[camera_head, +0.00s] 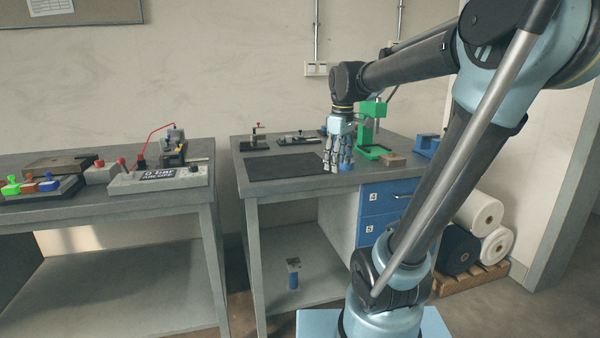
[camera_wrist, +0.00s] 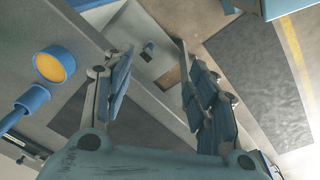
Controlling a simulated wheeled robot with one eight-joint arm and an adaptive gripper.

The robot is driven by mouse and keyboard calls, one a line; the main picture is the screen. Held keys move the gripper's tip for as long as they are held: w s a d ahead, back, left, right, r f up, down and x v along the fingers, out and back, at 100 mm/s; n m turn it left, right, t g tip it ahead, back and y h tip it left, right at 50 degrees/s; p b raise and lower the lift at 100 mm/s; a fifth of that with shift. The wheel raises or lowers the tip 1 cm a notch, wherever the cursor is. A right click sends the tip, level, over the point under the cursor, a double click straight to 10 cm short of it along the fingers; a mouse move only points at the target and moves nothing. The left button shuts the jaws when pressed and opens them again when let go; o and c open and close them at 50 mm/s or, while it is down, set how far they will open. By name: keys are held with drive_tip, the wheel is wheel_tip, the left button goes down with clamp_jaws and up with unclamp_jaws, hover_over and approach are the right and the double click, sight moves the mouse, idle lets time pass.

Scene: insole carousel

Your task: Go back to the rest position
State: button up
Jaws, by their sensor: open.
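My gripper (camera_head: 338,168) hangs fingers down from my bent arm, over the front part of the right-hand workbench, just right of a dark mat (camera_head: 286,167). Its fingers are spread apart and empty. In the wrist view the two fingers of my gripper (camera_wrist: 152,62) also stand apart with nothing between them. I cannot tell the exact height of the fingertips above the bench.
A second bench (camera_head: 110,210) at left carries a grey meter box (camera_head: 158,180) and colored clamps (camera_head: 30,184). Blue drawers (camera_head: 388,197) sit under the right bench. Fabric rolls (camera_head: 478,212) lie on a pallet at right. A blue vise (camera_head: 427,146) stands at the bench's right end.

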drive_tip(key=s+d+f+m, duration=0.3)
drive_tip(key=s+f+m, duration=0.2)
drive_tip(key=s+f, duration=0.4)
drive_tip(key=s+d+f+m+t, duration=0.1)
drive_tip(key=s+d+f+m, duration=0.3)
drive_tip(key=s+f, duration=0.5)
drive_tip(key=shift+s+f+m, duration=0.35)
drive_tip(key=shift+f+m, duration=0.15)
drive_tip(key=shift+f, duration=0.15)
drive_tip(key=shift+w+f, duration=0.2)
drive_tip(key=shift+w, duration=0.2)
